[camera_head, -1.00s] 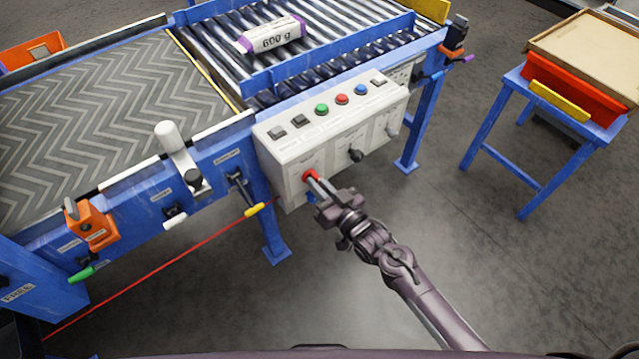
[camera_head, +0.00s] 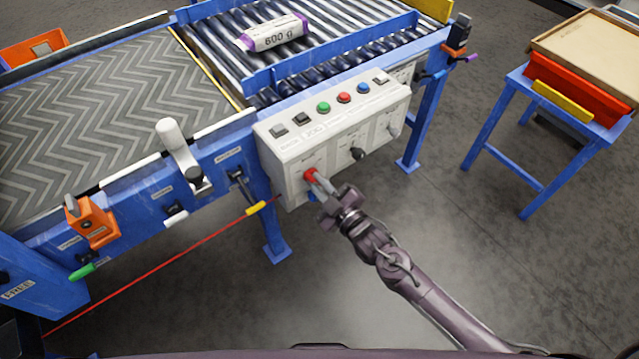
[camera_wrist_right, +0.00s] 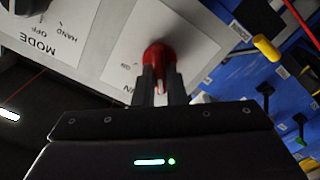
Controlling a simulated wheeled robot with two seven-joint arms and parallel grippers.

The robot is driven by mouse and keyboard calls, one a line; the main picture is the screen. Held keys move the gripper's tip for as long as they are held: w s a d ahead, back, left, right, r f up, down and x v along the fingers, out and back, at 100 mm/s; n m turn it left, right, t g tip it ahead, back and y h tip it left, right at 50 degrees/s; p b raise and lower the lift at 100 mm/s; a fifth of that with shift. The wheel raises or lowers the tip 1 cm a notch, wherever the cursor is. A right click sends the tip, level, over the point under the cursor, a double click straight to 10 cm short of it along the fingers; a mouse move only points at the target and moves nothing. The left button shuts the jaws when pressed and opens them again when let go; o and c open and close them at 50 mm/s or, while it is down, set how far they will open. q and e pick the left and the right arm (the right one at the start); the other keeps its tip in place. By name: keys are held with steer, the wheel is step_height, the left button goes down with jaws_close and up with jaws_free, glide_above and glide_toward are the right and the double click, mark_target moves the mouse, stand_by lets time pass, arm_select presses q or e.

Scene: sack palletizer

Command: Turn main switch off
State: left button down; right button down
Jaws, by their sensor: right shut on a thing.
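The red main switch knob (camera_head: 311,175) sits on the front face of the light grey control box (camera_head: 283,160), at its lower left. It also shows in the right wrist view (camera_wrist_right: 159,54), with part of a label beside it. My right gripper (camera_head: 319,183) has reached the box from below right. Its two fingers (camera_wrist_right: 160,83) are shut on the red knob, one on each side. The fingers hide part of the knob and its lettering. My left gripper is not in view.
The box also carries a black knob (camera_head: 357,154) to the right and several push buttons on top. A blue conveyor frame with a chevron belt (camera_head: 100,120) runs left. A sack (camera_head: 274,36) lies on the rollers. A blue stand (camera_head: 500,160) is at right.

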steer(key=shift+n, duration=0.6)
steer(key=c, duration=1.5)
jaws_free()
steer(key=shift+s+d, duration=0.1)
steer(key=v, duration=0.7)
steer(key=shift+s+d, duration=0.15)
steer(key=shift+s, duration=0.1)
